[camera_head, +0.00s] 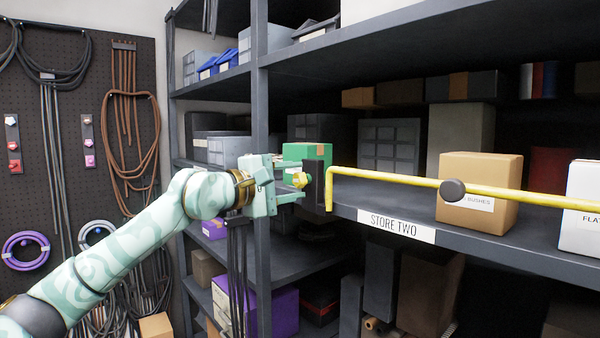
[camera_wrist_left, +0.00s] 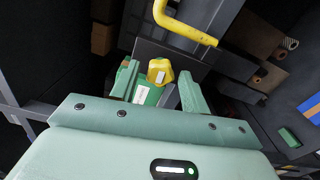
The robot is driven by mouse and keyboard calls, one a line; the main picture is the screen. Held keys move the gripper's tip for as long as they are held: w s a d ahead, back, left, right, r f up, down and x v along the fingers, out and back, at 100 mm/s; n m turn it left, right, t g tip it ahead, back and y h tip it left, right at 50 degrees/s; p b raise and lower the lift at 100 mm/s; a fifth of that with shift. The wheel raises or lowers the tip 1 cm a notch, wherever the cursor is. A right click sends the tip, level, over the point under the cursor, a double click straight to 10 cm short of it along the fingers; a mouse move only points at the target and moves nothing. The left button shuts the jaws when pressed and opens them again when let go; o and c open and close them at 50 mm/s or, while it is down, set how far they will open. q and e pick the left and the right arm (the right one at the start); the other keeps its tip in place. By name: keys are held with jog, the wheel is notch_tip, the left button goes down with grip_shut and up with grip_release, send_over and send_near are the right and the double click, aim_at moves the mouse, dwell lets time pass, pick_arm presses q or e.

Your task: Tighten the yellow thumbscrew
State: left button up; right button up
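The yellow thumbscrew (camera_head: 300,180) sits on a dark upright bracket (camera_head: 314,186) at the left end of the shelf marked "STORE TWO". In the left wrist view the thumbscrew (camera_wrist_left: 160,71) shows at the fingertips, with a pale mark on its face. My left gripper (camera_head: 293,180) is open, with one finger above and one below the thumbscrew in the head view. In the left wrist view the fingers (camera_wrist_left: 158,88) stand either side of it, with gaps visible. Whether they reach around it in depth is hard to tell. My right gripper is not in view.
A yellow bar (camera_head: 390,180) with a dark knob (camera_head: 452,190) runs along the shelf front, its bent end close right of the bracket. A green box (camera_head: 306,152) is behind the thumbscrew. A shelf post (camera_head: 262,270) stands close by my left gripper. A cardboard box (camera_head: 480,185) sits on the shelf.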

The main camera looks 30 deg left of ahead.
pick_arm(q)
jog(key=shift+s+a+f+b, duration=0.1)
jog(key=shift+s+a+b, duration=0.05)
jog(key=shift+s+b, duration=0.15)
jog(key=b+v, duration=0.2)
jog(key=v, duration=0.3)
jog(key=shift+s+b, duration=0.15)
jog(key=shift+b, duration=0.15)
